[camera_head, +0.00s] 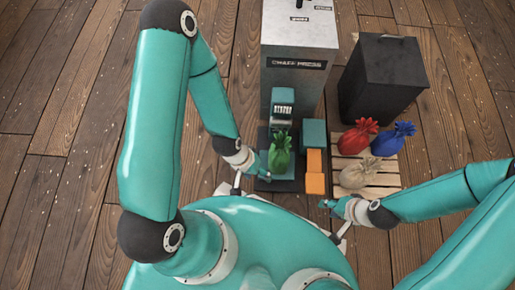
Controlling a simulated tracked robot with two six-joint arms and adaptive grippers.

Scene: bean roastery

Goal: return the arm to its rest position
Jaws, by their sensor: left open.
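My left gripper (262,173) is at the front of the press, just left of a green sack (281,152). It is small in view, but its jaws look open, and I cannot tell whether it touches the sack. The green sack sits upright on the dark base of the chaff press (299,72), under its teal and grey head. My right gripper (327,203) is low at the right, near the front end of an orange block (315,183). Its jaws are too small to read.
The plank floor on the left is clear.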

